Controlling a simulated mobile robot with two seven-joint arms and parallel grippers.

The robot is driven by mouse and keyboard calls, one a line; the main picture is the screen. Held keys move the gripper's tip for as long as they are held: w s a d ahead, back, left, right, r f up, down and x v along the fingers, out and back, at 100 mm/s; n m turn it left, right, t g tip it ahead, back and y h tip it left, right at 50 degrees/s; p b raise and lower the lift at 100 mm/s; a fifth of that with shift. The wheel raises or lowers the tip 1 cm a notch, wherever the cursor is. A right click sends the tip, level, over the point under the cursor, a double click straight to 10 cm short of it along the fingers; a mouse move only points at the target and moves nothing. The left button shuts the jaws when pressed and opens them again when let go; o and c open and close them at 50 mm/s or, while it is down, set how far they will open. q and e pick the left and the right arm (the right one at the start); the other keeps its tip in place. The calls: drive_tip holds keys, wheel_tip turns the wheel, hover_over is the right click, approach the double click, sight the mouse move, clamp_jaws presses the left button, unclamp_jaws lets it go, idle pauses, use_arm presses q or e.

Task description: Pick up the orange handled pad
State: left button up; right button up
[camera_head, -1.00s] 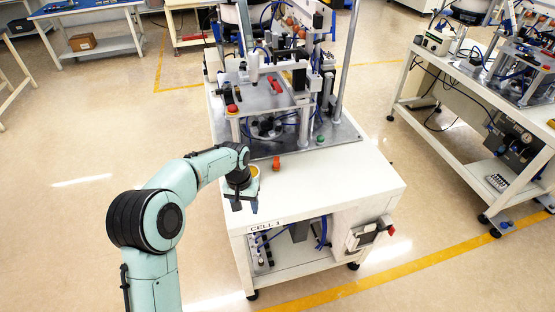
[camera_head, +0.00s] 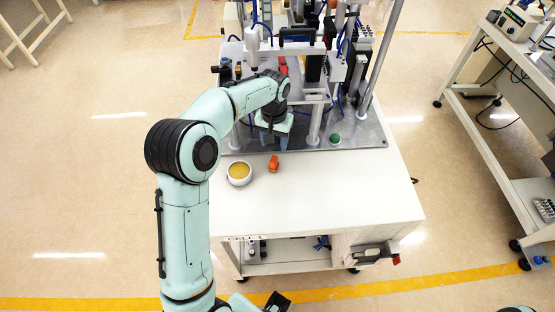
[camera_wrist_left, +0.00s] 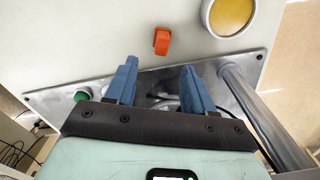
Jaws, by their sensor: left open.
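The orange handled pad (camera_head: 273,163) lies on the white table top, just in front of the grey metal plate. It also shows as a small orange block in the left wrist view (camera_wrist_left: 162,41). My left gripper (camera_head: 271,141) is above the plate's front part, behind the pad in the head view. In the left wrist view its two blue fingers (camera_wrist_left: 158,70) are spread with nothing between them, and the pad is beyond their tips. My right gripper does not show.
A white round cup with a yellow top (camera_head: 239,173) stands left of the pad. A green button (camera_head: 335,138) and metal posts stand on the grey plate (camera_head: 365,140). The white table top (camera_head: 340,195) is clear to the right and in front.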

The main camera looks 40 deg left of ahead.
use_arm(q)
hover_over(274, 159)
wheel_tip(274, 159, down, 5)
drive_tip(key=shift+s+d+r, duration=0.15)
drive_tip(key=shift+a+f, duration=0.2)
drive_tip(key=shift+f, duration=2.7)
clamp_jaws()
